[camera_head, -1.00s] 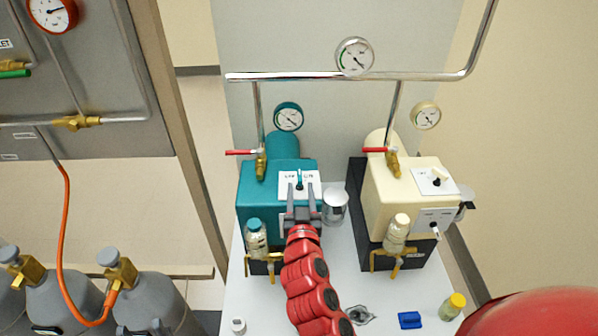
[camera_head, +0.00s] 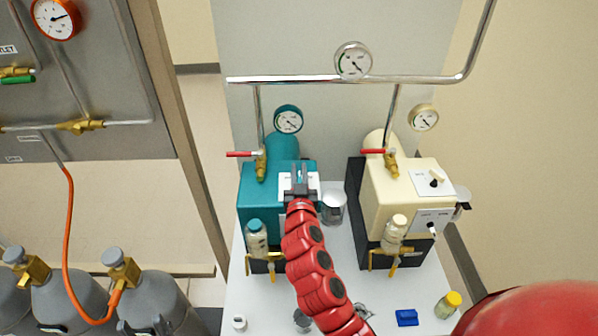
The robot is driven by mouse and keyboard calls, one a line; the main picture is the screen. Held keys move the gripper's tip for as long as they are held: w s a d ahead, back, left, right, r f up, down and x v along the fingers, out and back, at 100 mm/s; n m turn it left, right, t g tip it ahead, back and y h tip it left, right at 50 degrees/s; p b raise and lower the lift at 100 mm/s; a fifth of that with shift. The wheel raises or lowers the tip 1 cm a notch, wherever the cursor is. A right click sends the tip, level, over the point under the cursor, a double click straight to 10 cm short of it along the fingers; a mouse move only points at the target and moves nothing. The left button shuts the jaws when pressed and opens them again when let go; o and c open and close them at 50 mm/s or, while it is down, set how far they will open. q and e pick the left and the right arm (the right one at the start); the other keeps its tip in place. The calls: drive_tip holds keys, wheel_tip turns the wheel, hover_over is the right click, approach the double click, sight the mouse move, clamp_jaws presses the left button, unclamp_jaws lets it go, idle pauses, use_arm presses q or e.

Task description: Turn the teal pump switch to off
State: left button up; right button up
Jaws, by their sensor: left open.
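The teal pump (camera_head: 256,188) stands at the left of the white table. Its white switch plate (camera_head: 313,182) is on the top front, partly covered by my gripper. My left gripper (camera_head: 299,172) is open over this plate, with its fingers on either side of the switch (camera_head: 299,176). Only a small bit of the switch shows between the fingers, so its setting and any contact cannot be told. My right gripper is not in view.
A cream pump (camera_head: 393,205) with its own switches stands to the right. Red-handled valves (camera_head: 240,154) and gauges rise behind. A glass bottle (camera_head: 256,240) is in front of the teal pump. A blue block (camera_head: 407,318) and a yellow-capped jar (camera_head: 447,305) lie at the front right.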

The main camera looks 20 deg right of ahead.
clamp_jaws()
drive_tip(key=shift+r+y+p, duration=0.15)
drive_tip(key=shift+y+p, duration=0.15)
drive_tip(key=shift+p, duration=0.35)
drive_tip(key=n+y+p, duration=0.2)
drive_tip(key=y+p, duration=0.1)
drive_tip(key=p, duration=0.2)
drive_tip(key=a+n+y+p, duration=0.1)
drive_tip(key=n+y+p, duration=0.2)
drive_tip(key=p, duration=0.3)
drive_tip(key=shift+r+y, duration=0.1)
drive_tip(key=shift+y, duration=0.5)
drive_tip(key=shift+a+f+n+y+p, duration=0.2)
drive_tip(key=shift+n+y+p, duration=0.4)
drive_tip(key=shift+y+p, duration=0.3)
drive_tip(key=o, duration=0.5)
unclamp_jaws()
drive_tip(key=shift+s+f, duration=0.1)
